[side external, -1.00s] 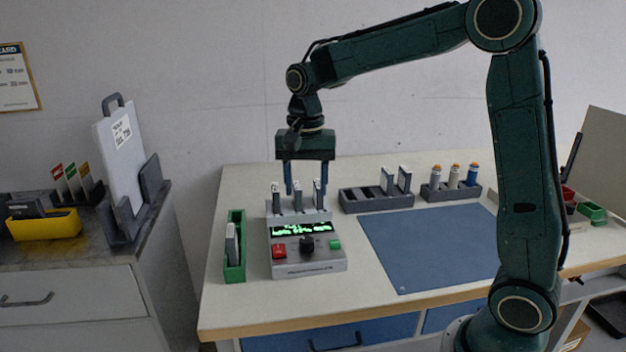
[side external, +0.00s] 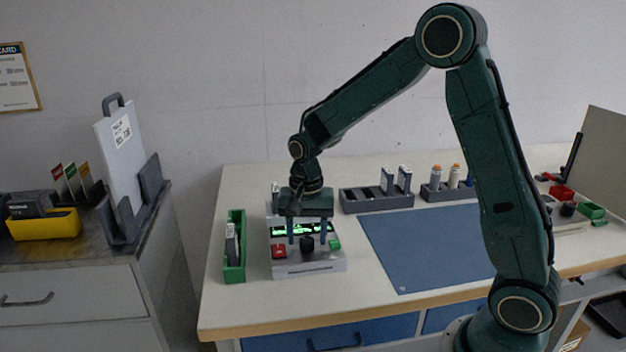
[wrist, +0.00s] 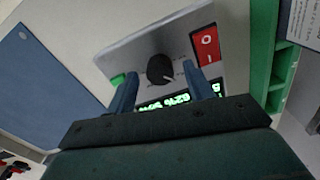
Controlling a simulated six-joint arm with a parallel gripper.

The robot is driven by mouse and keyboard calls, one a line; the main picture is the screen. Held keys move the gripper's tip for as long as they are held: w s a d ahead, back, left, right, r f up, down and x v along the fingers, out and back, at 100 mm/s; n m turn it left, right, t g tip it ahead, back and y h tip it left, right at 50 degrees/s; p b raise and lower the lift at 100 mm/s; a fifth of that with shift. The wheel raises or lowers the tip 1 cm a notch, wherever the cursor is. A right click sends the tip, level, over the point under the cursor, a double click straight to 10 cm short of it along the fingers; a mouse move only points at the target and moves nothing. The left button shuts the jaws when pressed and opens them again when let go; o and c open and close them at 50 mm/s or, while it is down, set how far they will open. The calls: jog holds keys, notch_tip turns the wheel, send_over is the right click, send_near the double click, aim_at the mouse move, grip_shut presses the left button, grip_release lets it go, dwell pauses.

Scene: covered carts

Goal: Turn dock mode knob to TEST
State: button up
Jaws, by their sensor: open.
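The grey dock (side external: 318,266) stands on the table with a lit green display, a red switch (side external: 278,251) and a green button (side external: 335,244). Its black mode knob (side external: 307,244) is on the front panel between them. In the wrist view the knob (wrist: 160,69) shows just beyond and between my fingertips, with a light pointer mark; I cannot read any mode labels. My gripper (side external: 307,240) is open, pointing down over the dock, its fingers on either side of the knob in the side view. It also shows in the wrist view (wrist: 164,82). Whether the fingers touch the knob is unclear.
A green bin (side external: 234,270) holding a module stands left of the dock. A dark rack (side external: 376,202) and a holder with bottles (side external: 448,192) stand behind. A blue mat (side external: 420,245) lies clear to the right.

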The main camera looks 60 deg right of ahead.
jog(key=shift+f, duration=0.3)
jog(key=shift+c, duration=0.4)
jog(key=c, duration=0.9)
jog(key=shift+n, duration=0.4)
jog(key=n, duration=0.4)
jog(key=shift+r+n, duration=0.1)
jog(key=shift+n, duration=2)
